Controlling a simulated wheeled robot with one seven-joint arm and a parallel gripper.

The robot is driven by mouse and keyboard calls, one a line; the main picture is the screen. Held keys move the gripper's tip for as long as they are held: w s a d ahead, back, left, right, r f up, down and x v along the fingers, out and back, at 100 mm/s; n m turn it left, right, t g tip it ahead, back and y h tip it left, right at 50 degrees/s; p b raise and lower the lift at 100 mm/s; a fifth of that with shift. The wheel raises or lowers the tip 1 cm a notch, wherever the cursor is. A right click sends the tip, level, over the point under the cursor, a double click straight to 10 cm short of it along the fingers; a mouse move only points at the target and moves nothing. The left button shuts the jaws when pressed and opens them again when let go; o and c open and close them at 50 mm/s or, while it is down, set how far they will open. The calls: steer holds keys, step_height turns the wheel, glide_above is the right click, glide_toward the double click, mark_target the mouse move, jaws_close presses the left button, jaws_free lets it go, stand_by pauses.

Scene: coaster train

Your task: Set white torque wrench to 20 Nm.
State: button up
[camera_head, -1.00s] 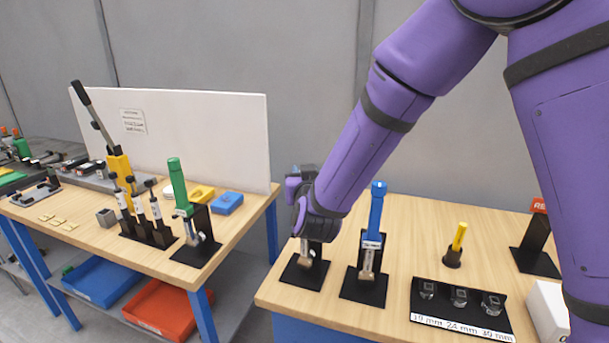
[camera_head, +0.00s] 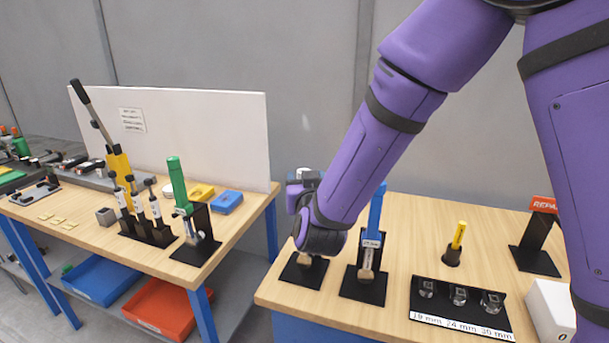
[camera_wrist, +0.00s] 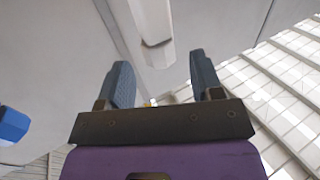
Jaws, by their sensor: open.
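In the wrist view, the white torque wrench's pale handle (camera_wrist: 152,28) comes down from the top edge and ends just beyond my gripper (camera_wrist: 160,82). The two fingers are apart with nothing between them. In the head view, my wrist covers the white wrench's handle and my fingertips. Its black stand (camera_head: 303,274) shows below on the right-hand table, with a bit of the metal lower end. The wrench's scale cannot be read in either view.
A blue torque wrench (camera_head: 376,215) stands close to the right of my wrist; its blue end (camera_wrist: 12,124) shows in the wrist view. A socket tray (camera_head: 460,308) and yellow tool (camera_head: 458,238) are farther right. A green wrench (camera_head: 177,185) stands on the left table.

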steer(key=s, duration=0.7)
steer(key=shift+d, duration=0.4)
